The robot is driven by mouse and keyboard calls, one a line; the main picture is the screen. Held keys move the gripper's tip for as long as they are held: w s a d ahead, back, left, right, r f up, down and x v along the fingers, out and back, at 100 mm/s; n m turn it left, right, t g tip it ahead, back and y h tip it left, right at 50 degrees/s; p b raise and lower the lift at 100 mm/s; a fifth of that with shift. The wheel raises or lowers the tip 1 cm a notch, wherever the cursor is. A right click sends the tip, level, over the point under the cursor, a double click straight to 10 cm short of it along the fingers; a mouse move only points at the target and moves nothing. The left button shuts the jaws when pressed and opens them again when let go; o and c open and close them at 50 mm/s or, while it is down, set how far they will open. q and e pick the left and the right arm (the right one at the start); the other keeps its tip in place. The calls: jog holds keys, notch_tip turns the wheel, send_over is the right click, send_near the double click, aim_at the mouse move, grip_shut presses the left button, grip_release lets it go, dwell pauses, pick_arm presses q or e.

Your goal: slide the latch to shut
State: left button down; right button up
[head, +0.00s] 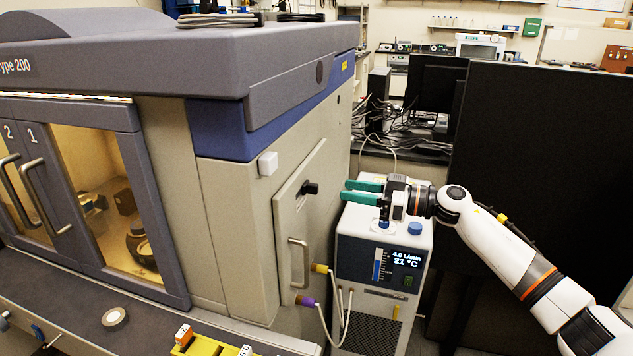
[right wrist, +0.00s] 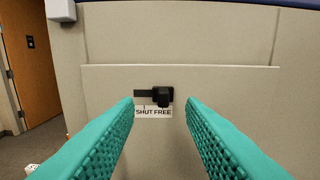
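The latch (head: 309,188) is a small black slider on the beige side panel of the big machine. In the right wrist view its black knob (right wrist: 163,96) sits at the right end of a dark horizontal slot, above the FREE half of the SHUT FREE label (right wrist: 154,112). My right gripper (head: 346,190) has teal fingers, spread apart with nothing between them. It points at the latch, a short gap away from the panel. In the right wrist view its fingertips (right wrist: 160,101) frame the latch left and right. My left gripper is not in view.
The panel (head: 288,225) has a metal handle (head: 299,262) below the latch. A white box (head: 268,164) sits at the upper left of the panel. A chiller unit (head: 381,265) with hoses stands under my right gripper. A large black panel (head: 550,130) is behind my right arm.

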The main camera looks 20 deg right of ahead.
aim_at(318, 185)
jog(key=p+x, duration=0.1)
jog(key=x, duration=0.7)
jog(key=shift+w+d+f, duration=0.15)
jog(key=shift+w, duration=0.1)
jog(key=shift+c, duration=0.4)
grip_shut()
